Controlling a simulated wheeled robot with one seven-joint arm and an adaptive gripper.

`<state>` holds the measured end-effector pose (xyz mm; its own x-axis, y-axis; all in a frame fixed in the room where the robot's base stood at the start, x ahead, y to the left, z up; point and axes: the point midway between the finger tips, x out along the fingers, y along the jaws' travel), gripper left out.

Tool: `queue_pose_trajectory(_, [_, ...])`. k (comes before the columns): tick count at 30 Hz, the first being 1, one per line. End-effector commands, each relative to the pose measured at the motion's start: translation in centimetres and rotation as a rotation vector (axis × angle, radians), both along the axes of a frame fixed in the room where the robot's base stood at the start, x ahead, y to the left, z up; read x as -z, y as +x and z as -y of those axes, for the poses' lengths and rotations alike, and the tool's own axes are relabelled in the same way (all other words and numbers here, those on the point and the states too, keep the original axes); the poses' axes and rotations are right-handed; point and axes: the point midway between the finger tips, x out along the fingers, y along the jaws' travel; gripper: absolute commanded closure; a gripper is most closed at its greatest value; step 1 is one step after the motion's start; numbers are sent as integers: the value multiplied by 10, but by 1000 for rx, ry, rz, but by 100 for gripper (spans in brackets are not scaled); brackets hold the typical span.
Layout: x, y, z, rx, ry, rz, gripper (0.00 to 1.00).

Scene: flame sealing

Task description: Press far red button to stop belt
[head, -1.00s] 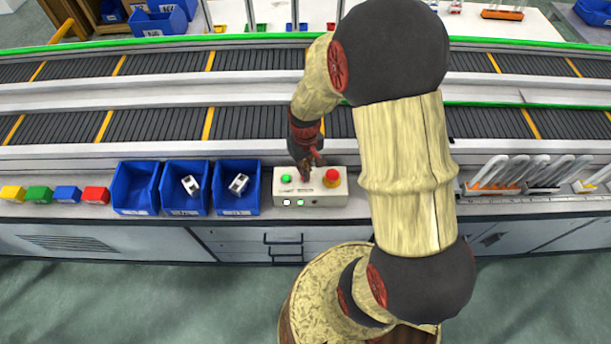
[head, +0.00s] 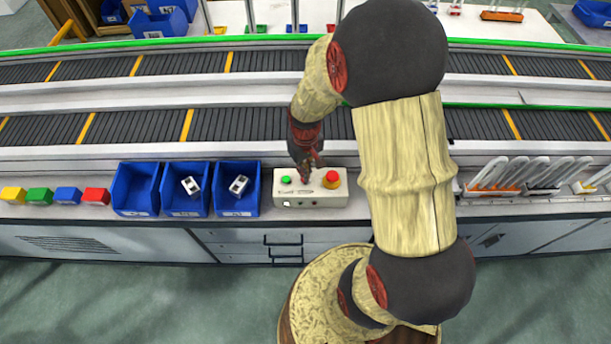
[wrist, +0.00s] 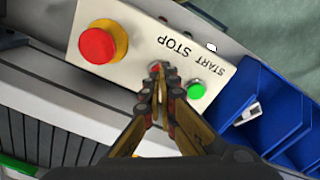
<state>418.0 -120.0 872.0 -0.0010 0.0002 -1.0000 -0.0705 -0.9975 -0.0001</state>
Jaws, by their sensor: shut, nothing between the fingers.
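The control box (head: 310,200) is a cream panel at the near edge of the conveyor bench. It carries a large red button in a yellow collar (head: 332,178) on the right and a green button (head: 286,180) on the left. The wrist view also shows the large red button (wrist: 96,46), the green button (wrist: 196,91) and STOP and START lettering. In the head view my gripper (head: 306,176) is above the box.
Blue bins (head: 137,190) stand left of the box, two holding white parts. Coloured blocks (head: 67,194) lie farther left. A rack with pale handles (head: 500,180) is on the right. Two striped belts (head: 120,127) run behind the box.

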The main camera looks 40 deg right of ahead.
Motion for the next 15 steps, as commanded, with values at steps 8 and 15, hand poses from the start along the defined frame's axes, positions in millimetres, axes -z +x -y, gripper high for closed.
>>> queue_pose_trajectory(8, [-30,0,0,0,0,1,100])
queue_pose_trajectory(15, [-52,1,0,0,0,1,100])
